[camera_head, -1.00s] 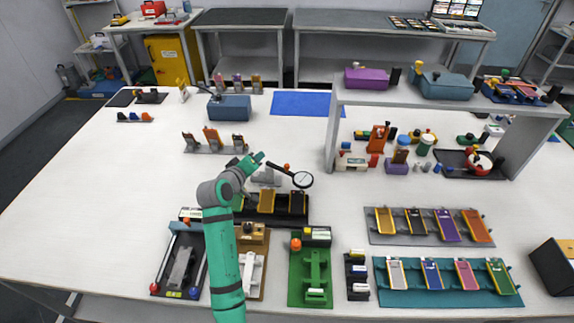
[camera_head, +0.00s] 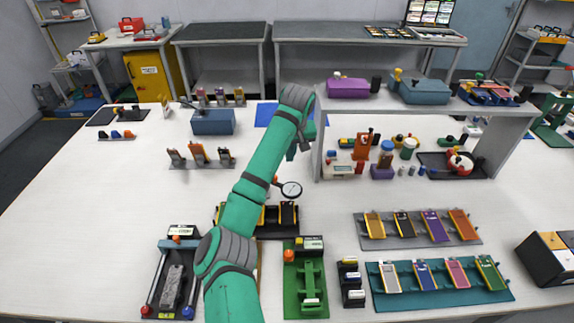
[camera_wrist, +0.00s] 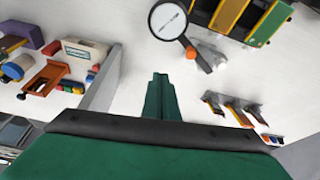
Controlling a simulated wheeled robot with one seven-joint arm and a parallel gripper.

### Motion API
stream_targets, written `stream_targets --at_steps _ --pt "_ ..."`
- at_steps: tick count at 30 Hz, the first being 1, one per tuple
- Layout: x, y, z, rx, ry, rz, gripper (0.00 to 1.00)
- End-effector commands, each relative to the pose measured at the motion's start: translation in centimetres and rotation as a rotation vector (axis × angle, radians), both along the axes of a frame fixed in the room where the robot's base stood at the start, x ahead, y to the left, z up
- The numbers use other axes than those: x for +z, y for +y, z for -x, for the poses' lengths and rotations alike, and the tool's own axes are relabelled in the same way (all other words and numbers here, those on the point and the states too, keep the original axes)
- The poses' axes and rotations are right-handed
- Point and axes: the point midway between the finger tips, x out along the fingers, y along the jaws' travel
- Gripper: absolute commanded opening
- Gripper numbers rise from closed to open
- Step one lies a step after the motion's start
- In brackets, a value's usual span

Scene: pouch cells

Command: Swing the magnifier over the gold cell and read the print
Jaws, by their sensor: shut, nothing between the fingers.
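The magnifier (camera_head: 291,189) has a round dark-rimmed lens on a short arm, just behind the right end of a dark tray (camera_head: 292,236). In the wrist view the magnifier (camera_wrist: 168,18) has an orange knob, and its lens stands beside the tray's cells, not over them. A gold cell (camera_wrist: 229,14) lies in that tray; it is partly hidden by my arm in the head view. Any print is too small to read. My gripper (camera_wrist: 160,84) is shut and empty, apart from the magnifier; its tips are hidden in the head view.
A grey shelf (camera_head: 425,108) stands close right of my gripper, with several items beneath it. A grey rack (camera_head: 420,244) and a teal rack (camera_head: 440,300) of coloured cells lie front right. A blue box (camera_head: 213,122) stands back left.

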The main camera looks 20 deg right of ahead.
Motion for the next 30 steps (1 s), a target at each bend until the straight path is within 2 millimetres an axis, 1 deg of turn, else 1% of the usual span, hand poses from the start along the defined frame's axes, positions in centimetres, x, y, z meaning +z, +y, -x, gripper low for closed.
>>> stream_targets --at_steps 9,18,19,30 --pt "-5.0 -0.2 -1.7 0.000 0.001 0.001 0.00" --pt "-8.6 -0.3 -3.0 0.000 0.001 0.002 0.00" --pt "-8.9 -0.2 -3.0 -0.001 0.000 0.002 0.00" --pt "-8.7 0.2 0.0 0.000 -0.001 0.004 0.00"
